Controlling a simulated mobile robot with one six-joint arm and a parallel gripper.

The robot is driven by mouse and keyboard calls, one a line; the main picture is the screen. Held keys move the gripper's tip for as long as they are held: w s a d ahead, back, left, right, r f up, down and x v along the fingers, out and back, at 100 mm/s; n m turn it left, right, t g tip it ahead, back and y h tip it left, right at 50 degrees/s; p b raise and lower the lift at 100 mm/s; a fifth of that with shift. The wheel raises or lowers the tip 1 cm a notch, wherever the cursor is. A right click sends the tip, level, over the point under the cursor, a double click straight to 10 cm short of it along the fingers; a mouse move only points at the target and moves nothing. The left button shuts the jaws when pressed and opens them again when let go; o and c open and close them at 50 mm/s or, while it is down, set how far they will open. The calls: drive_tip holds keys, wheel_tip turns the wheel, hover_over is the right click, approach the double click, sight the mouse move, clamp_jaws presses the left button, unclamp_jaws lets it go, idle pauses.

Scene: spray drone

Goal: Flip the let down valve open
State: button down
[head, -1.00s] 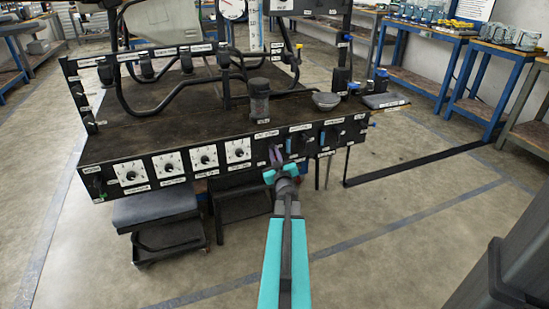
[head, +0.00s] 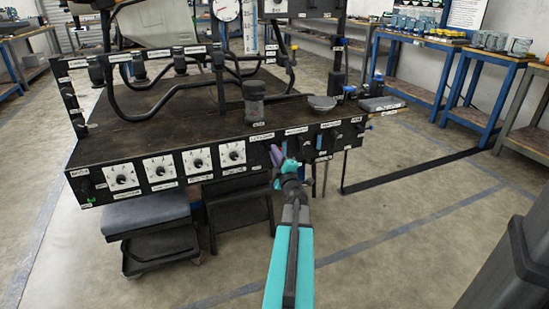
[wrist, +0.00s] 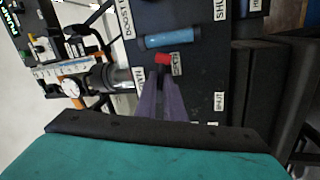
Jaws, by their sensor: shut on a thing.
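My gripper (head: 275,152) is at the front panel of the black bench, with its purple fingers against the panel just right of the white dials. In the wrist view the fingers (wrist: 163,88) converge on a dark handle with a red end (wrist: 161,58), taken to be the let down valve, and are shut on it. Most of this handle is hidden between the fingers. Its own name label cannot be read. A blue valve handle (wrist: 168,39) lies beside it, apart from the fingers, and "SHUT" labels show nearby.
The panel carries several white dials (head: 160,169) to the left and more valve handles (head: 328,139) to the right. Black hoses, a dark jar (head: 254,102) and a shallow bowl (head: 321,103) are on the bench top.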

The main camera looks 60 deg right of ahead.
drive_tip(key=shift+s+d+r+n+t+y+b, duration=0.15)
drive_tip(key=shift+r+n+t+y+b, duration=0.1)
drive_tip(key=shift+n, duration=0.9)
drive_tip(key=shift+s+d+r+n+t+y+b, duration=0.1)
drive_tip(key=shift+n+t+y+b, duration=0.1)
drive_tip(key=shift+n, duration=0.95)
drive_tip(key=c, duration=1.9)
unclamp_jaws()
drive_tip(key=shift+a, duration=0.1)
drive_tip(key=shift+o, duration=0.2)
drive_tip(key=shift+w, duration=0.1)
drive_tip(key=shift+a, duration=0.1)
drive_tip(key=p+v, duration=0.3)
drive_tip(key=v, duration=1)
drive_tip(key=shift+s+a, duration=0.15)
drive_tip(key=shift+s, duration=0.2)
